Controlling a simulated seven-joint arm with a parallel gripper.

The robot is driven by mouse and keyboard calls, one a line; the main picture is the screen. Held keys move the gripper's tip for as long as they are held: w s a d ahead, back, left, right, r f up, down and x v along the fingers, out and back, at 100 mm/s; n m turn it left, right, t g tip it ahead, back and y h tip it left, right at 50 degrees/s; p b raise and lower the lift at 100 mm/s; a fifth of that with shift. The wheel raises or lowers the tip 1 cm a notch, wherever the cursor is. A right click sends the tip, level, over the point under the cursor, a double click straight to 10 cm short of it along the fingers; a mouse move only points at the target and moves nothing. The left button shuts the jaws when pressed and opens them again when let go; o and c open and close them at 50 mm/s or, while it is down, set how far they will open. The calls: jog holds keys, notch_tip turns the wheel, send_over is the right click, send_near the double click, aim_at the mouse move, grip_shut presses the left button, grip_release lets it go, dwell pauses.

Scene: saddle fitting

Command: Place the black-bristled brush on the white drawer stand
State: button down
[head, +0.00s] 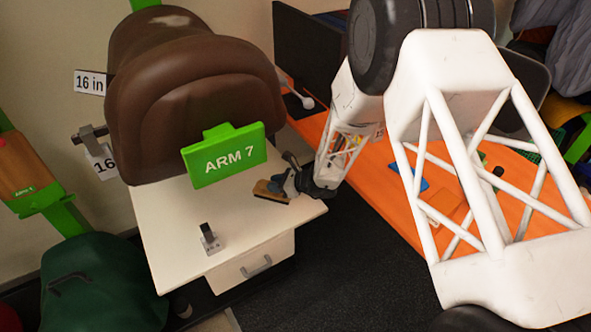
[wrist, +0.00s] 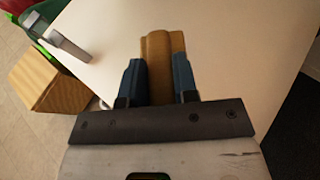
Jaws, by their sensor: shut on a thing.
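The brush (head: 270,190) has a tan wooden back and dark bristles facing down. It is at the right part of the white drawer stand's top (head: 170,222), near the right edge. My gripper (head: 287,182) is shut on it from the right side. In the wrist view, the brush's wooden back (wrist: 162,45) sits between the two blue fingers of my gripper (wrist: 160,80), with the white top beneath. The bristles are hidden there. I cannot tell whether the bristles touch the top or hang just above it.
A brown saddle (head: 190,100) with a green "ARM 7" sign (head: 225,156) stands over the back of the stand. A small metal clamp (head: 210,240) is on the top's front part. An orange table (head: 375,185) lies to the right. The top's middle is clear.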

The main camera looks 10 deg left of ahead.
jog(key=shift+n+g, duration=0.5)
jog(key=shift+g, duration=0.1)
jog(key=s+a, duration=0.1)
jog(key=s+a+f, duration=0.1)
jog(key=s, duration=0.1)
jog(key=shift+s+a+f, duration=0.1)
jog(key=shift+a+f, duration=0.05)
jog(key=shift+a, duration=0.15)
jog(key=shift+f, duration=0.2)
jog(key=shift+f, duration=3.2)
jog(key=shift+f, duration=0.6)
jog(key=c, duration=0.8)
grip_release()
jog(key=shift+v, duration=3.9)
